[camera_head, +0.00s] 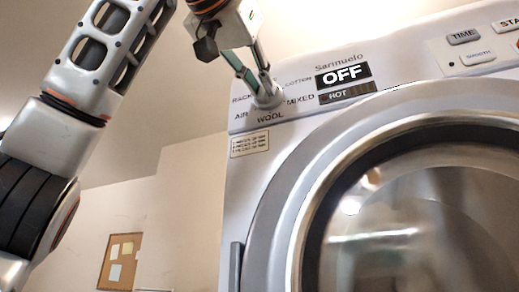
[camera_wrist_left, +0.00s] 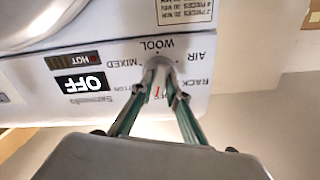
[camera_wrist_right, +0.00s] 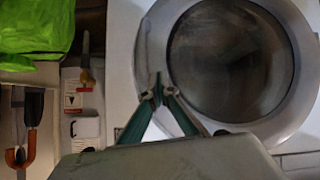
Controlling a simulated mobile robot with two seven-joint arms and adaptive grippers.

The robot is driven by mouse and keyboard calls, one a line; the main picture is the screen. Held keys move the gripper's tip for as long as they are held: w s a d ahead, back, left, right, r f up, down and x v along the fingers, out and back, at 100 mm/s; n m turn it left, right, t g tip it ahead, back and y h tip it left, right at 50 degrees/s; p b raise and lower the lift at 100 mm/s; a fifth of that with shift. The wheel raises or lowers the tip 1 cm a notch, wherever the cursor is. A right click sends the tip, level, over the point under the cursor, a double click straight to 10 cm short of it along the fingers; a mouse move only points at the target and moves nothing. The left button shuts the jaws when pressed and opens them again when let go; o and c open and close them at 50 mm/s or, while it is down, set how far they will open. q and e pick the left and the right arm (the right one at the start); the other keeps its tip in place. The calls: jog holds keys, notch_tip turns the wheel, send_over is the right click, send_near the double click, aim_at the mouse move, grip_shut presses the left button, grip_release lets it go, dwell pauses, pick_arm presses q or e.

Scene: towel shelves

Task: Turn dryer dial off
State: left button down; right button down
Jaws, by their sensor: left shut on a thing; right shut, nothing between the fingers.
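The dryer (camera_head: 245,200) fills the right of the head view, with its round glass door (camera_head: 420,220) closed. Its dial (camera_head: 268,97) is on the control panel at the upper left, ringed by labels such as RACK, AIR, WOOL, MIXED and COTTON. The display (camera_head: 343,74) reads OFF. My left gripper (camera_head: 264,88) is shut on the dial; the left wrist view shows both fingertips (camera_wrist_left: 162,78) on either side of it, partly hiding it. My right gripper (camera_wrist_right: 160,98) is shut and empty, in front of the dryer front in the right wrist view.
A green cloth or bag (camera_wrist_right: 38,28) lies at the upper left of the right wrist view, above a white panel with a handle-like part (camera_wrist_right: 86,75). A cork board (camera_head: 120,262) hangs on the wall. The dryer's TIME button (camera_head: 463,37) is at the panel's right.

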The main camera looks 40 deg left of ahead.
pick_arm(q)
jog(key=shift+n, duration=1.6)
jog(key=c, duration=2)
grip_release()
jog(key=shift+o, duration=0.2)
